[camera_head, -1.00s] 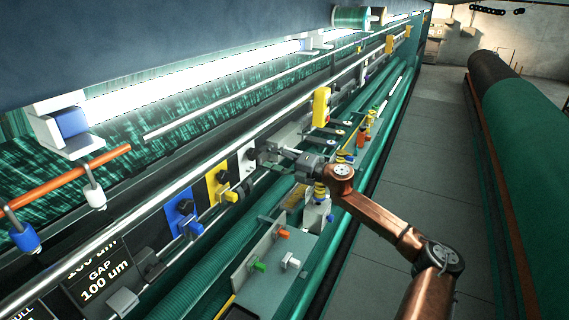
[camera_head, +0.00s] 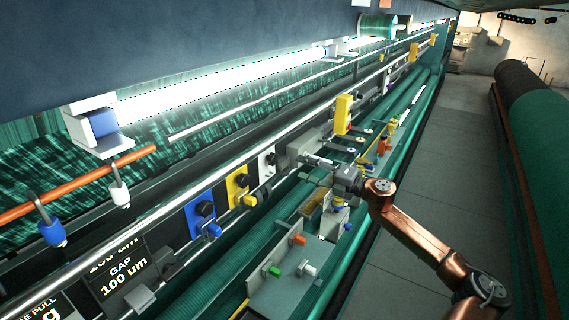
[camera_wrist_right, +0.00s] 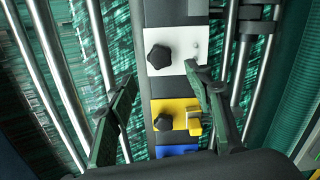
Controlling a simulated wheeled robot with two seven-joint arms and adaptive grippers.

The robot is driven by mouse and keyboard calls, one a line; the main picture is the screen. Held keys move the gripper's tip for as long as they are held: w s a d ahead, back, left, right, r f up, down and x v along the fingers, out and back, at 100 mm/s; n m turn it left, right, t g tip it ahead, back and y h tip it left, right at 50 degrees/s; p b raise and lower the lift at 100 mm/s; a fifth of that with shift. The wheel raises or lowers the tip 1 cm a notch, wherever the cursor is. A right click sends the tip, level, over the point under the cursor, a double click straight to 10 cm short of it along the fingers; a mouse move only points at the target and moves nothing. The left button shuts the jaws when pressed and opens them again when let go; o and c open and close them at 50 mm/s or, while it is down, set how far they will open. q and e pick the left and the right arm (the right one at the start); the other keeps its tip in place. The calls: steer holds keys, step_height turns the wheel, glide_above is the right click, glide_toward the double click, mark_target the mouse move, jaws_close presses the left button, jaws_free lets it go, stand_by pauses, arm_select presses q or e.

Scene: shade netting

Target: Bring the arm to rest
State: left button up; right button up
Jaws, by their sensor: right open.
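My right arm reaches in from the lower right of the head view, and its gripper (camera_head: 318,162) is over the machine's rail, close to the white plate (camera_head: 267,160). In the right wrist view the two fingers of this gripper (camera_wrist_right: 160,105) stand apart with nothing held between them. Beyond them are the white plate (camera_wrist_right: 183,45) with a black knob, the yellow plate (camera_wrist_right: 172,108) with a black knob and a yellow block, and the edge of a blue plate (camera_wrist_right: 178,150). The gap between fingertips and plates is hard to judge. My left gripper does not show.
The blue plate (camera_head: 201,217) and yellow plate (camera_head: 238,184) sit along the rail. A grey tray (camera_head: 265,297) with small coloured pegs lies below my arm. Green netting rolls run alongside. The floor (camera_head: 440,150) at right is clear up to a large green roll (camera_head: 540,130).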

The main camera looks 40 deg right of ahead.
steer(key=shift+f, duration=0.1)
